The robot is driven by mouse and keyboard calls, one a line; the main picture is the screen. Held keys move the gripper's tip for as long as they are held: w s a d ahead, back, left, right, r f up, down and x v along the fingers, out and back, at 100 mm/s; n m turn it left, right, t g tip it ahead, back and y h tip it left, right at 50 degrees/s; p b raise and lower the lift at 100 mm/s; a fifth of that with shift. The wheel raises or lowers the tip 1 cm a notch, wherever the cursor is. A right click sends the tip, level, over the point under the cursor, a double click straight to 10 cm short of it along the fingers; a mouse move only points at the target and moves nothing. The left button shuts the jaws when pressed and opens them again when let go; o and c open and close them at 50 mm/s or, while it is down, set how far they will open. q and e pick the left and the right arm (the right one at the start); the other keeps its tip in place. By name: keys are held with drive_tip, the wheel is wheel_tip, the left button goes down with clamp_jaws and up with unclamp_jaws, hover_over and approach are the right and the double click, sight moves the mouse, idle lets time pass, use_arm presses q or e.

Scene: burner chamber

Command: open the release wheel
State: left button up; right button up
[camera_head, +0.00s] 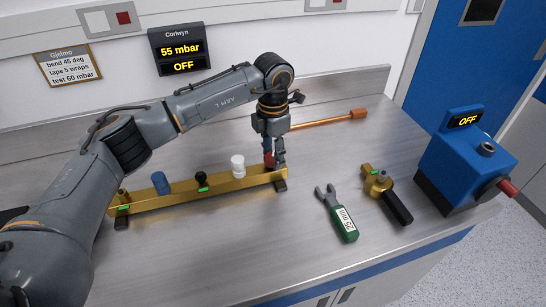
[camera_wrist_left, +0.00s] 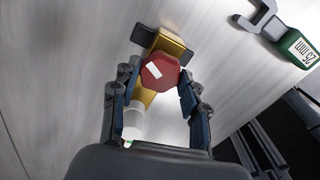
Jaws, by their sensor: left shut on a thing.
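The red release wheel (camera_wrist_left: 160,72), an eight-sided knob with a white mark, sits at the right end of the brass manifold bar (camera_head: 218,187). My left gripper (camera_head: 273,157) comes down over that end from above. In the left wrist view its fingers (camera_wrist_left: 158,88) are on both sides of the wheel, shut on it. In the head view the fingers hide most of the wheel. My right gripper is in neither view.
A white knob (camera_head: 238,165), a black knob (camera_head: 201,181) and a blue knob (camera_head: 160,182) stand along the bar. A copper rod (camera_head: 330,120) lies behind. A green wrench (camera_head: 342,220), a brass valve (camera_head: 378,183) and a blue box (camera_head: 460,165) reading OFF are right. The wall display (camera_head: 181,50) reads 55 mbar, OFF.

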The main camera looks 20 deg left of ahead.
use_arm(q)
drive_tip(key=n+b, duration=0.2)
drive_tip(key=n, duration=0.3)
drive_tip(key=shift+f+n, duration=0.1)
drive_tip(key=shift+n, duration=0.2)
drive_tip(key=n+b, duration=0.1)
drive_tip(key=n, duration=0.4)
drive_tip(key=n+b, duration=0.1)
drive_tip(key=n, duration=0.4)
drive_tip(key=shift+n, duration=0.4)
drive_tip(key=n+b, duration=0.1)
drive_tip(key=n, duration=0.3)
drive_tip(key=shift+n, duration=0.4)
drive_tip(key=o, duration=1.2)
drive_tip(key=shift+c, duration=0.2)
wheel_tip(320, 180, up, 12)
